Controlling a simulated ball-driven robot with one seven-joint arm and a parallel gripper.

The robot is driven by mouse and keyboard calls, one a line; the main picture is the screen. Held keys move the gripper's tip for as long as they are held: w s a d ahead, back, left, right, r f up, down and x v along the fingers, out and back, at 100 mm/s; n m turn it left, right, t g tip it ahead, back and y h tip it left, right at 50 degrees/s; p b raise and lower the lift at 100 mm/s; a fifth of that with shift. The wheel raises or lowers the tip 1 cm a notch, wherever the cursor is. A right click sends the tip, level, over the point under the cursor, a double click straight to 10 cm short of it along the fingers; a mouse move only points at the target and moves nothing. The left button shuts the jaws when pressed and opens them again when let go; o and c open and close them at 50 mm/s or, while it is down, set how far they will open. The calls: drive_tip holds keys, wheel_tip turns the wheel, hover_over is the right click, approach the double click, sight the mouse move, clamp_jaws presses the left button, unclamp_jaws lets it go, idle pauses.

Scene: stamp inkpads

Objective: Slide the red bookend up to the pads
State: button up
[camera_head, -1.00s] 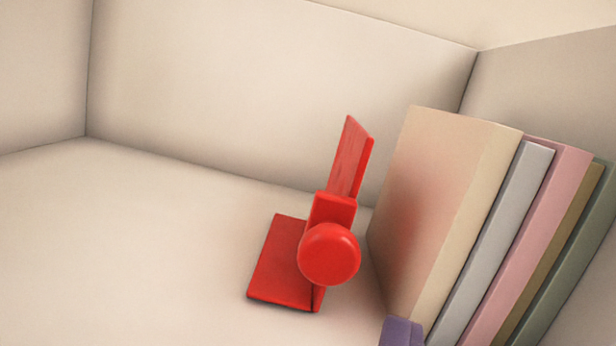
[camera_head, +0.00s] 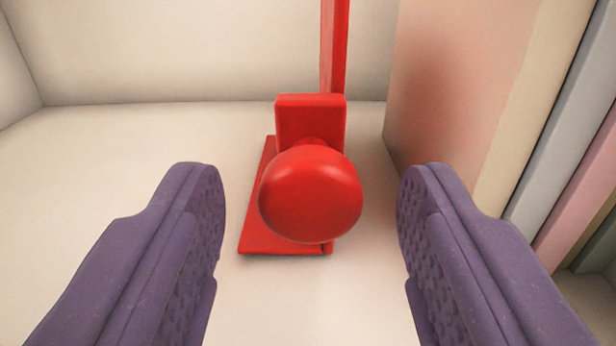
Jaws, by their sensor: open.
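The red bookend (camera_head: 311,120) stands upright on the pale shelf floor, with a flat base, a tall thin plate and a round knob (camera_head: 311,194) facing me. The pads stand in a row to its right. The nearest is a beige pad (camera_head: 455,90), and a gap of bare floor shows between it and the bookend. My gripper (camera_head: 311,205) is open, with one purple finger on each side of the knob. Neither finger appears to touch the knob. The top of the bookend's plate is cut off by the picture's upper edge.
Beyond the beige pad stand a grey pad (camera_head: 562,120), a pink pad (camera_head: 580,195) and darker ones at the right edge. A pale back wall (camera_head: 190,50) closes the shelf behind the bookend. The floor to the left (camera_head: 120,160) is clear.

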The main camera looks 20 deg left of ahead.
clamp_jaws()
drive_tip(key=shift+w+d+r, duration=0.15)
drive_tip(key=shift+d, duration=0.25)
drive_tip(key=d, duration=0.2)
drive_tip(key=w+d+p, duration=0.1)
drive_tip(key=d, duration=0.1)
drive_tip(key=shift+w, duration=0.2)
drive_tip(key=shift+a, duration=0.2)
unclamp_jaws()
drive_tip(key=shift+s, duration=0.1)
